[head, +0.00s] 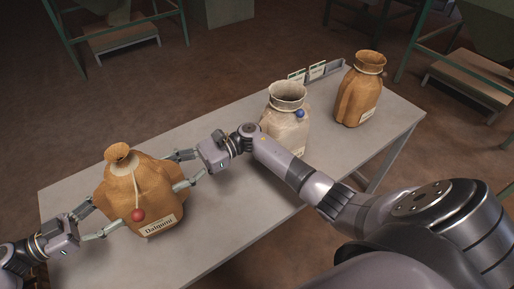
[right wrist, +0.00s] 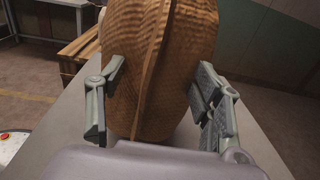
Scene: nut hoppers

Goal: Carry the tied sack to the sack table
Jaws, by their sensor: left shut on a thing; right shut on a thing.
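A brown tied sack (head: 140,190) with a cord, a red bead and a label reading "Dalquini" is at the left end of the grey table (head: 225,235). My left gripper (head: 92,222) is shut on its left side. My right gripper (head: 183,170) is shut on its right side. In the right wrist view the brown sack (right wrist: 155,70) stands between the two fingers of my right gripper (right wrist: 160,100). The sack looks upright; whether its base touches the table is hard to tell.
A pale sack (head: 287,125) with a blue bead stands mid-table, partly behind my right arm. Another brown sack (head: 360,92) stands at the far right end. A grey tray with cards (head: 317,71) lies at the back edge. Green-framed stands (head: 120,35) are beyond the table.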

